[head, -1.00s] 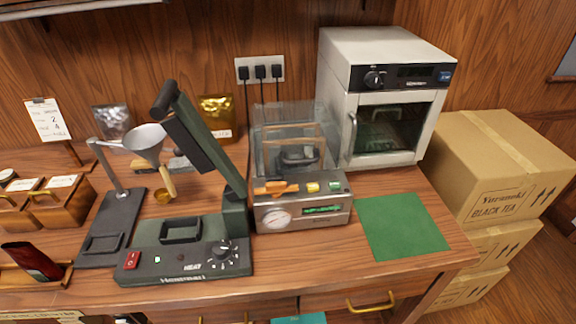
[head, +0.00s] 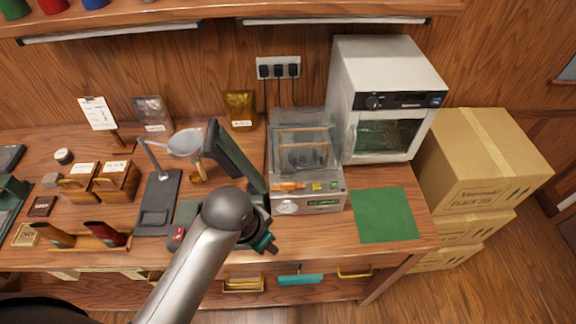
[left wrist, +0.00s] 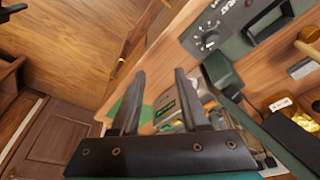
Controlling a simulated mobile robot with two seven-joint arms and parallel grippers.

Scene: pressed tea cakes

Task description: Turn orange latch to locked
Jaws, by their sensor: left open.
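The orange latch (head: 288,186) lies roughly crosswise on top of the clear-lidded metal machine (head: 310,203), left of its yellow and green buttons. My left gripper (head: 265,243) is in front of and below the machine, to the left, apart from the latch. In the left wrist view, my left gripper (left wrist: 157,85) has its two dark fingers spread with nothing between them. Part of the machine with its green display (left wrist: 165,108) shows beyond the fingers. I cannot clearly make out the latch there. My right gripper is in neither view.
The green heat press (head: 236,160) with its raised arm stands left of the machine, partly behind my arm. A green mat (head: 386,215) lies on the right and is clear. A white oven (head: 385,100) stands behind. Cardboard boxes (head: 480,165) are stacked right of the table.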

